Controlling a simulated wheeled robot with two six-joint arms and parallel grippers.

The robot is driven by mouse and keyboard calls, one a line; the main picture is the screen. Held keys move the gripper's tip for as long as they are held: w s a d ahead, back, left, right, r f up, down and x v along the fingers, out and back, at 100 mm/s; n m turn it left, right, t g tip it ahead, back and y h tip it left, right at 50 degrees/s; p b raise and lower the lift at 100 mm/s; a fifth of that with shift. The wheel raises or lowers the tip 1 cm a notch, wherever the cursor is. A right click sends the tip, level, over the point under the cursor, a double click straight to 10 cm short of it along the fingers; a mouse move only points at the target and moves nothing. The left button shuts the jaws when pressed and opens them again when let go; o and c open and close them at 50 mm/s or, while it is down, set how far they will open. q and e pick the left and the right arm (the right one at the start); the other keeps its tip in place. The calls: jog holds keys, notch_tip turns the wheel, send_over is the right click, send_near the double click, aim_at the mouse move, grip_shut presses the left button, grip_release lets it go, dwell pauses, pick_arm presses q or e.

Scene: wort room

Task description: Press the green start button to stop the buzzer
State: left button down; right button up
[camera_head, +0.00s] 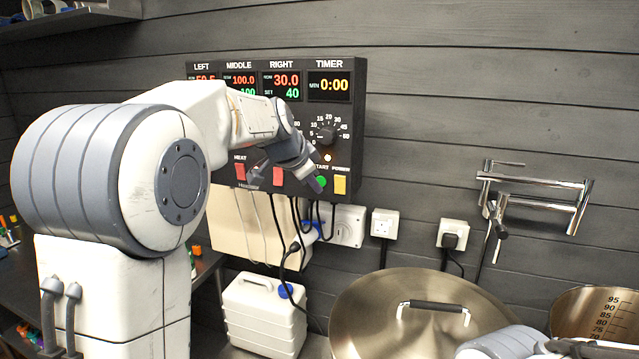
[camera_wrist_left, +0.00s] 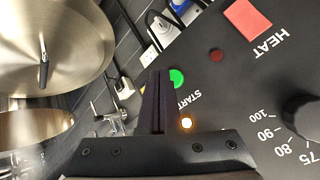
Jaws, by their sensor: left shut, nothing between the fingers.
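The dark control panel (camera_head: 352,112) hangs on the wall, its timer display (camera_head: 329,86) reading 0:00. The green start button (camera_head: 321,182) is at its lower right, between a red switch and the yellow power switch (camera_head: 340,184). My left gripper (camera_head: 318,186) is shut and empty, its tips close at the green button in the head view. In the left wrist view the shut fingers (camera_wrist_left: 158,78) point along the panel, and the green button (camera_wrist_left: 177,78) shows just beside the tips, partly covered. I cannot tell whether they touch it.
A lit amber lamp (camera_head: 327,157) sits above the start button. Red heat switches (camera_head: 240,172) are left of it. Cables hang below the panel near wall sockets (camera_head: 348,226). A large lidded pot (camera_head: 380,300) stands below right; a white canister (camera_head: 262,315) stands below.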

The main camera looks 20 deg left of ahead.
dwell(0.5)
pick_arm(q)
jog(key=shift+w, duration=0.4)
jog(key=shift+w, duration=0.4)
dwell(0.4)
jog(key=shift+s, duration=0.45)
jog(key=shift+s+b, duration=0.35)
jog(key=shift+b, duration=0.05)
jog(key=shift+s, duration=0.1)
